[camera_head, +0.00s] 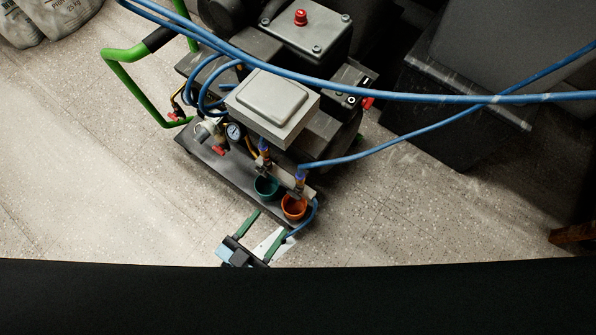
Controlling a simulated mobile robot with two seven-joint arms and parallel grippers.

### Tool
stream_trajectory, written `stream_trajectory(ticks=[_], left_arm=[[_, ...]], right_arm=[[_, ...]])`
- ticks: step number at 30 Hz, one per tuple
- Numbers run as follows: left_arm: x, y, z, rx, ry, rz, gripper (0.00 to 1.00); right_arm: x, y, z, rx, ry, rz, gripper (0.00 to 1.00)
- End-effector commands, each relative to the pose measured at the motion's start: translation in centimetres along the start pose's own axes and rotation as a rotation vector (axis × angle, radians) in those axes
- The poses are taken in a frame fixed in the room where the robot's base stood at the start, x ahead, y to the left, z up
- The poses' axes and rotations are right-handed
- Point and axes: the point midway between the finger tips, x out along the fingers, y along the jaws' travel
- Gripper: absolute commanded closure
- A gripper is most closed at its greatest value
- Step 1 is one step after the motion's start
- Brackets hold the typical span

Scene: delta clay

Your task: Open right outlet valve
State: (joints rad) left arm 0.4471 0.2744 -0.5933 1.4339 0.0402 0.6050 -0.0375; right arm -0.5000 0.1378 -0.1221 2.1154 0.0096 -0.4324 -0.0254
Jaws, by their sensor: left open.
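A compressor-like machine (322,128) stands on the floor. At its front edge are two outlet fittings with blue tops: a left one (263,147) and a right one (300,173). A green cup (265,187) sits below the left fitting and an orange cup (294,207) below the right. The right outlet's valve handle is too small to make out, so its position cannot be told. My left gripper (270,222) is open, with two green fingers apart and seemingly nothing between them, just in front of the cups. My right gripper is not in view.
Blue hoses (420,98) cross above the machine, and one runs from the right fitting to the right. A round gauge (234,131) and red handles (219,150) sit at the left. A green push bar (125,75) sticks out left. Floor at lower left is clear.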

Motion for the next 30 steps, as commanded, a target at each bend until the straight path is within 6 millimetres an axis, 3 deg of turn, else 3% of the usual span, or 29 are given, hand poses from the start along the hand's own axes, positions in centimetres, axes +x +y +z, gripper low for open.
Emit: stream_trajectory(ticks=[10, 22, 30], left_arm=[[0.5, 0.3, 0.2, -0.005, 0.0, 0.004, 0.42], [6.0, 0.3, 0.3, -0.005, 0.001, 0.004, 0.42], [7.8, 0.3, 0.2, -0.004, -0.001, 0.004, 0.42]], right_arm=[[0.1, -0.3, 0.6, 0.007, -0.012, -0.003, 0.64], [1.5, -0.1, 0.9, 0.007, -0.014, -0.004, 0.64], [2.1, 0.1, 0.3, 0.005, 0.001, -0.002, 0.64]])
